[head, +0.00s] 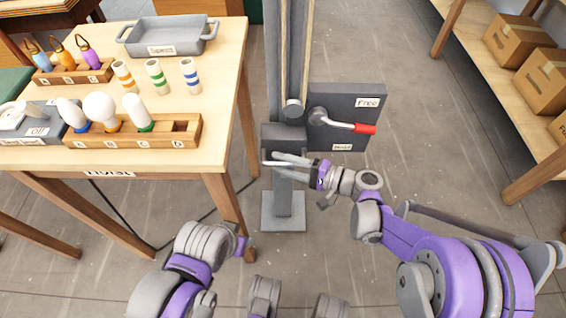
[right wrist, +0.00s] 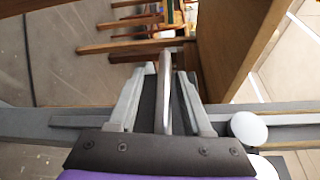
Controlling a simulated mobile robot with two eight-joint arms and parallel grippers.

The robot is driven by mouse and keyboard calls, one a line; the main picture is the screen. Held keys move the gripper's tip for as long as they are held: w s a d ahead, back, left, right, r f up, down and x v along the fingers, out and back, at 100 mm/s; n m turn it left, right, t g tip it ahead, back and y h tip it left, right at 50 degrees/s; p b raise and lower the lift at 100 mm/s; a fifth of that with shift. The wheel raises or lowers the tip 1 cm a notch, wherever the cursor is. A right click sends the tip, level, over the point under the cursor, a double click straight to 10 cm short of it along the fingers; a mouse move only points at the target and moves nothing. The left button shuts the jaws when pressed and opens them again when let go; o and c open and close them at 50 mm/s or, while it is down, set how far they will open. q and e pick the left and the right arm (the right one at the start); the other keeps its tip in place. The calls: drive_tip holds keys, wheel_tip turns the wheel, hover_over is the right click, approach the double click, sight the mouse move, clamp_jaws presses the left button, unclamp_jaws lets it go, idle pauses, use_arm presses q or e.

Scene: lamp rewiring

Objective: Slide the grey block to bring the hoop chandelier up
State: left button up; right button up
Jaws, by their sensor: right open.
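The dark grey block (head: 284,137) sits on the upright grey post (head: 284,60), below a round knob. My right gripper (head: 268,159) is at the lower front of the block, its fingers pointing left. In the right wrist view my right gripper (right wrist: 170,75) is open, with a narrow light grey bar (right wrist: 167,95) between its fingers; I cannot tell whether they touch it. A lever with a red grip (head: 364,129) points right on a dark plate (head: 345,95), between labels reading Free and Hold. The hoop chandelier is out of view. My left arm shows at the lower left, its gripper not visible.
A wooden table (head: 215,120) at left holds a grey tray (head: 168,36), striped cylinders, and a bulb rack (head: 185,130). A shelf with cardboard boxes (head: 545,80) stands at right. A black cable (head: 190,222) lies on the floor. The floor right of the plate is clear.

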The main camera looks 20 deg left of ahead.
drive_tip(key=s+d+p, duration=0.1)
drive_tip(key=d+p, duration=0.1)
drive_tip(key=d, duration=0.8)
drive_tip(key=shift+d+r, duration=0.35)
drive_tip(key=shift+r, duration=0.1)
drive_tip(key=shift+s, duration=0.1)
